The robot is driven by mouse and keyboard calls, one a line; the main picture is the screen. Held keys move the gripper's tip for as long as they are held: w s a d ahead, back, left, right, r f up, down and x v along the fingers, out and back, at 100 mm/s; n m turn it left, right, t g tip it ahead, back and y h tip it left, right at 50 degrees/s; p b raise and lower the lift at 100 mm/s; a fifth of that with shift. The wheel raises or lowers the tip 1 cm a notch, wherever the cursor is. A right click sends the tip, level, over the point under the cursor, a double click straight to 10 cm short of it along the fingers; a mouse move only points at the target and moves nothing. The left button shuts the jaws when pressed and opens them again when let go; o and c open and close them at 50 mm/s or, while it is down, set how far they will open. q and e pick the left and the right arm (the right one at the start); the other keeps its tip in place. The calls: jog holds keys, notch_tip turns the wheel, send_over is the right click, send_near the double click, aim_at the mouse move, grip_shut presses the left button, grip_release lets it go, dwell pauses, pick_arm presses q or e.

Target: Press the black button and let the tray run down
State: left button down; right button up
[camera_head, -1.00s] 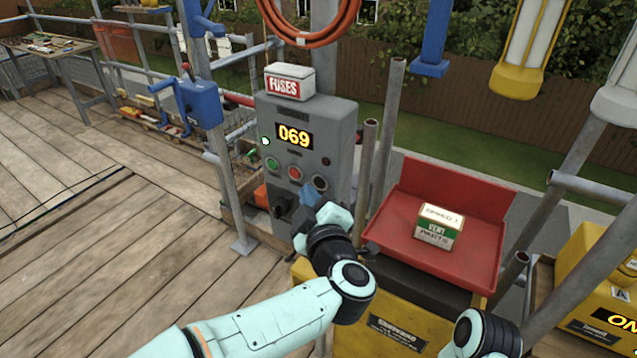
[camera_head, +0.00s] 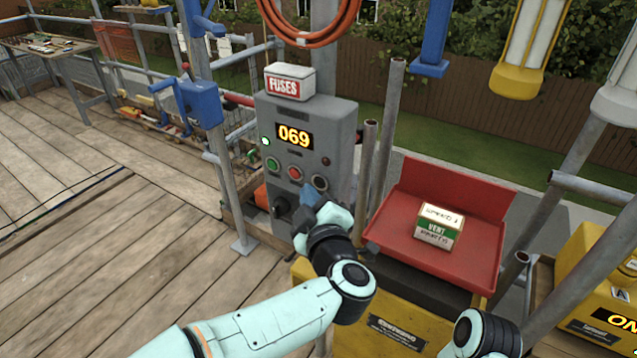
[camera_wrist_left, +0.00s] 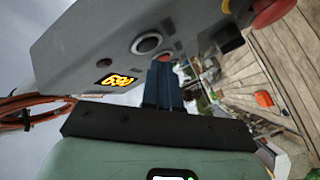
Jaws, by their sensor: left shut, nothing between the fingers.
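The black button (camera_head: 320,183) is the rightmost of the row on the grey control box (camera_head: 338,135), beside a red and a green button. It also shows in the left wrist view (camera_wrist_left: 148,43), ringed in pale metal. My left gripper (camera_head: 309,193) is shut and empty. Its blue fingertips are just below the buttons, close to the box face; whether they touch it, I cannot tell. In the wrist view the fingers (camera_wrist_left: 163,84) point at the panel, beside the black button. My right gripper is out of view.
The display (camera_head: 295,136) reads 069, with a lit green lamp (camera_head: 265,141) at its left. A black rotary knob (camera_head: 281,206) sits below the buttons. A fuses box (camera_head: 290,82) stands on top. Grey poles (camera_head: 380,150) rise between box and tray.

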pick_arm(q)
jog(key=shift+w, duration=0.1)
jog(key=shift+w+d, duration=0.25)
